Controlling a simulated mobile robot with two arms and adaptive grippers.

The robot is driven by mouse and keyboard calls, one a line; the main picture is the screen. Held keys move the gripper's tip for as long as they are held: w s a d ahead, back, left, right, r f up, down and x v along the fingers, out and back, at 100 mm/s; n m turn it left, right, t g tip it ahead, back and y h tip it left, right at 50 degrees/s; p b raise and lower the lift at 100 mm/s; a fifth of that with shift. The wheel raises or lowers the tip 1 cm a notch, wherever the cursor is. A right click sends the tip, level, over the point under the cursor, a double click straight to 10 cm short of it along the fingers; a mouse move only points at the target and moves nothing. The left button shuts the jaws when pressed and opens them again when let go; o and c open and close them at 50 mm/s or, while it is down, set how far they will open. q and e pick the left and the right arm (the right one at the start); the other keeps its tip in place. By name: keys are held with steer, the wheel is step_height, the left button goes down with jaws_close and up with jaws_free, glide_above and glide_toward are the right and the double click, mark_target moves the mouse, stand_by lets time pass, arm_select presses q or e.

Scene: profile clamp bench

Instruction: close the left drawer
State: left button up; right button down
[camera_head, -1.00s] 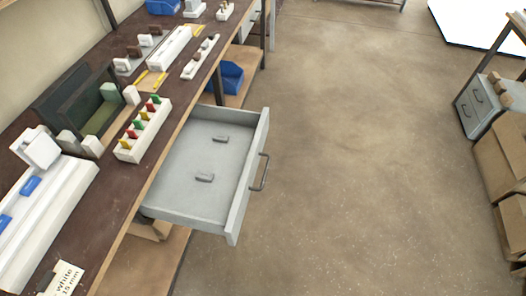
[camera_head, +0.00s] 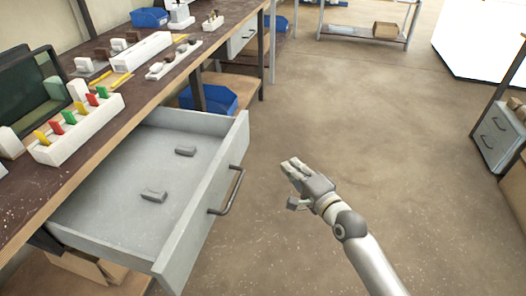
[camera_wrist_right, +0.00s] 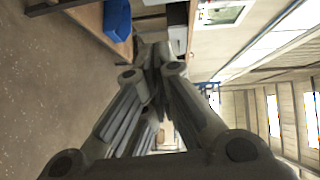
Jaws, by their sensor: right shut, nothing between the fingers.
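The left drawer (camera_head: 120,236) is a grey metal drawer pulled well out from under the bench in the head view. Two small grey blocks (camera_head: 154,196) lie on its floor. Its bar handle (camera_head: 230,192) is on the front panel, facing right. My right gripper (camera_head: 290,168) is shut and empty in the head view. It appears to the right of the handle, apart from it, over the open floor. Its closed fingers also fill the middle of the right wrist view (camera_wrist_right: 153,62). My left gripper is not in view.
The workbench top (camera_head: 30,200) holds a white rack (camera_head: 75,130) with coloured tabs and other fixtures. A blue bin (camera_head: 209,99) sits on the shelf beyond the drawer. A grey cabinet (camera_head: 497,138) stands at the right. The floor between is clear.

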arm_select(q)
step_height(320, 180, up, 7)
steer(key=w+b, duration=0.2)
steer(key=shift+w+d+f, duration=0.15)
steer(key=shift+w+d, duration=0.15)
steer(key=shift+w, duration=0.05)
arm_select(e)
steer(key=w+a+r+y, duration=0.1)
steer(key=w+a+r, duration=0.1)
steer(key=w+a, duration=0.7)
steer(key=shift+w+r, duration=0.4)
steer(key=shift+w, duration=0.15)
steer(key=shift+a, duration=0.15)
